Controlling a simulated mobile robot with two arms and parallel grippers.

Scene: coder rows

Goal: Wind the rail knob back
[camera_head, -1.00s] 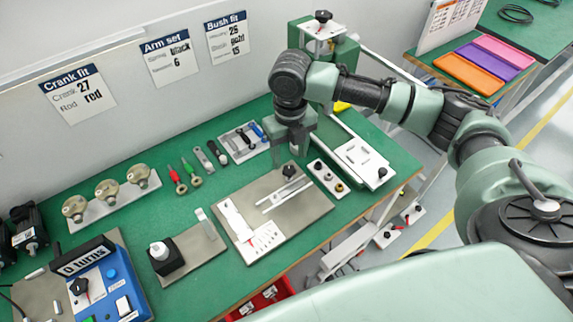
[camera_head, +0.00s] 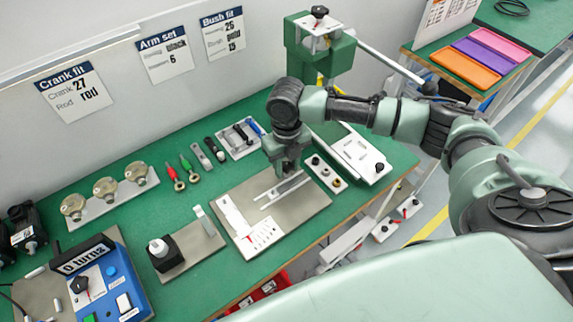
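The grey plate (camera_head: 312,199) lies on the green bench, with a metal rail (camera_head: 288,190) on it and a white scale card (camera_head: 250,227) at its left. My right gripper (camera_head: 286,171) points down at the upper end of the rail, where the black rail knob was seen earlier. The gripper now hides the knob, and I cannot tell whether its fingers touch or hold it. My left gripper is not in view.
A small plate with bushes (camera_head: 326,174) lies just right of the rail plate, with a white board (camera_head: 356,158) beyond it. A tray of tools (camera_head: 240,139) lies behind. A black block (camera_head: 165,253) and blue counter box (camera_head: 105,290) stand at left.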

